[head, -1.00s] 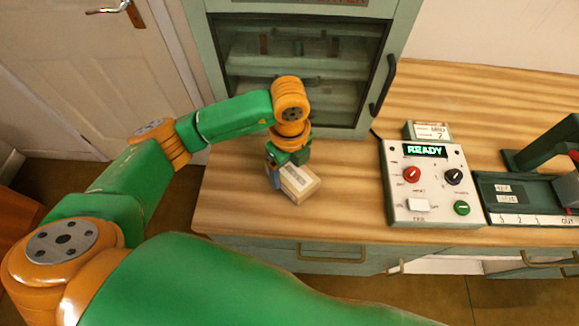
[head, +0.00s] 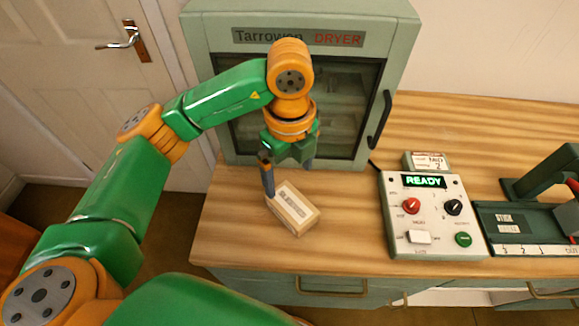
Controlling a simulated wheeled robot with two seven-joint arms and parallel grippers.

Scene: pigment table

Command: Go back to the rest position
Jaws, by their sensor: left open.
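My left gripper (head: 288,178) is open, pointing down in front of the dryer door. One blue-grey finger hangs just behind the left end of a small cream box (head: 293,208). The other finger is near the dark dryer front and shows less clearly. The box lies on the wooden table (head: 345,240) near its front left, with a pale label on top. Nothing is seen between the fingers. My right gripper is not in view.
The green dryer (head: 398,50) with a dark handle (head: 379,119) stands behind. To the right are a control box (head: 436,222) reading READY, a small labelled block (head: 427,161) and a dark green device (head: 520,222). A white door (head: 75,60) is at left.

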